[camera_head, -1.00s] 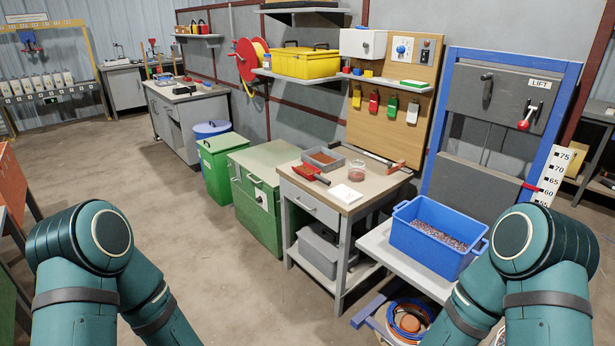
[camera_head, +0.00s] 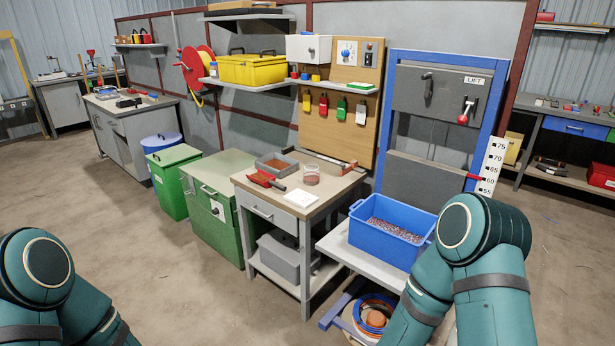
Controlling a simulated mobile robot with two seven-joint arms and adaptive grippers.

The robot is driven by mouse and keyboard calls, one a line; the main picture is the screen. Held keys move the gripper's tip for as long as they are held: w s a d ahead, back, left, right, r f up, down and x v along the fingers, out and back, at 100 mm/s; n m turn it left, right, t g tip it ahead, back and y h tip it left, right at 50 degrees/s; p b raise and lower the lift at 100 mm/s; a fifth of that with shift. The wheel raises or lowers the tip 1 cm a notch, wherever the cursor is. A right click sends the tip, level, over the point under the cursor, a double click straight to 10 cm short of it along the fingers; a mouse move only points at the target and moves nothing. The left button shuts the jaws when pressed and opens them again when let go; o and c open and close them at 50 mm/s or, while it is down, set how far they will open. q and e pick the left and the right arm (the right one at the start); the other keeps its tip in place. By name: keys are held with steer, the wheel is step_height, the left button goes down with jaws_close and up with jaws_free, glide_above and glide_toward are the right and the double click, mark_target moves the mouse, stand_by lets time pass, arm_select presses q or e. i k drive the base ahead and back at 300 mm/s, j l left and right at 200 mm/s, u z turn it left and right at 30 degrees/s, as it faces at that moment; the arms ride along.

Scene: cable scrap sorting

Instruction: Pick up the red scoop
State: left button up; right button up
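The red scoop (camera_head: 263,178) lies on the top of the small workbench (camera_head: 242,181), near its left edge, with its dark handle toward the front right. It sits in front of a grey tray (camera_head: 277,162) with reddish-brown contents. Only the upper parts of my two arms show, at the lower left and lower right. Both grippers are out of the picture. Nothing touches the scoop except the bench top.
A clear jar (camera_head: 312,175) and a white pad (camera_head: 298,198) share the bench top. A blue crate (camera_head: 391,246) of granules stands on a low stand to the right. Green cabinet (camera_head: 216,232) stands left of the bench. Floor (camera_head: 190,290) in front is clear.

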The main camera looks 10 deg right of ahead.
mark_target(263, 178)
steer(key=z, duration=0.25)
steer(key=i+j+z, duration=0.2)
steer(key=i+z, duration=0.25)
steer(key=i+j+z, duration=0.2)
steer(key=z, duration=0.3)
steer(key=i+j+z, duration=0.1)
steer(key=i+j, duration=0.25)
steer(key=j, duration=0.25)
steer(key=i+j+z, duration=0.15)
steer(key=j, duration=0.2)
